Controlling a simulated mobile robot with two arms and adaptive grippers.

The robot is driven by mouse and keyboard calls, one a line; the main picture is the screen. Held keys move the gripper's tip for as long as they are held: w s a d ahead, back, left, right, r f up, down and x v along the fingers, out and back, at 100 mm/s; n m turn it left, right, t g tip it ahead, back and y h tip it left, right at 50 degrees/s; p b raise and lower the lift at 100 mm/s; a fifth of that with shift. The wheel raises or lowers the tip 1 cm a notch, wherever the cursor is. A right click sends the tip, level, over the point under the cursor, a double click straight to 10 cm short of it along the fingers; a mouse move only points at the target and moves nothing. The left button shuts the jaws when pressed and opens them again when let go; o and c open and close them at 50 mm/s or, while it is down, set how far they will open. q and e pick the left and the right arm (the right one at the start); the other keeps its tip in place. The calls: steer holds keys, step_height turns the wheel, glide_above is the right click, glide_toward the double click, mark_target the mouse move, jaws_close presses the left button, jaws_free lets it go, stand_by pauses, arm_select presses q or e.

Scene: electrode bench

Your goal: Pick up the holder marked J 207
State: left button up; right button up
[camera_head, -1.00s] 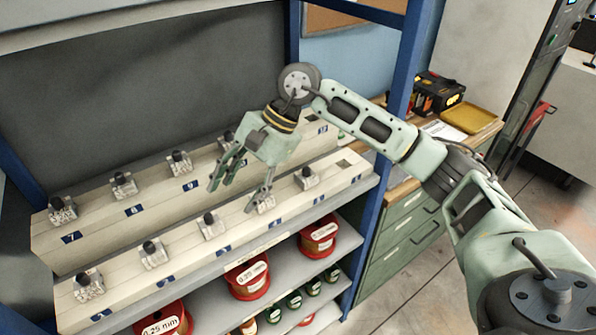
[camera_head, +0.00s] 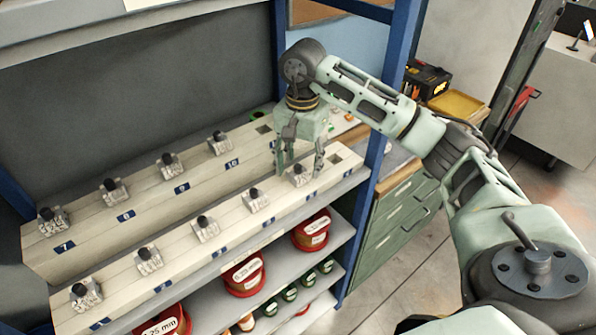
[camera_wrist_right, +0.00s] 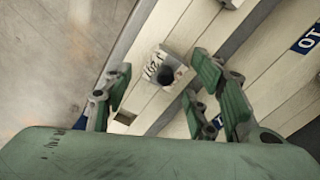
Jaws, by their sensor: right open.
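My right gripper (camera_head: 298,172) is open and points down over the rightmost holder (camera_head: 299,177) of the front row. This is a small pale metal block with a black knob on top. In the right wrist view the same holder (camera_wrist_right: 157,66) sits between the spread fingers, with clear gaps on both sides. A dark marking on its pale face shows upside down and may read J 207, but it is too small to be sure. The holder stands on the front step of the rack (camera_head: 180,262). My left gripper is not in view.
Several similar holders stand along the front row, the nearest being this one (camera_head: 256,199), and along the back row (camera_head: 220,142). An empty square slot (camera_wrist_right: 125,118) lies beside the marked holder. A blue shelf post (camera_head: 378,130) stands right of the gripper. Spools (camera_head: 243,275) lie below.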

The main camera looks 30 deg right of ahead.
steer(key=shift+f, duration=0.85)
steer(key=shift+c, duration=0.3)
steer(key=shift+r, duration=0.1)
jaws_close()
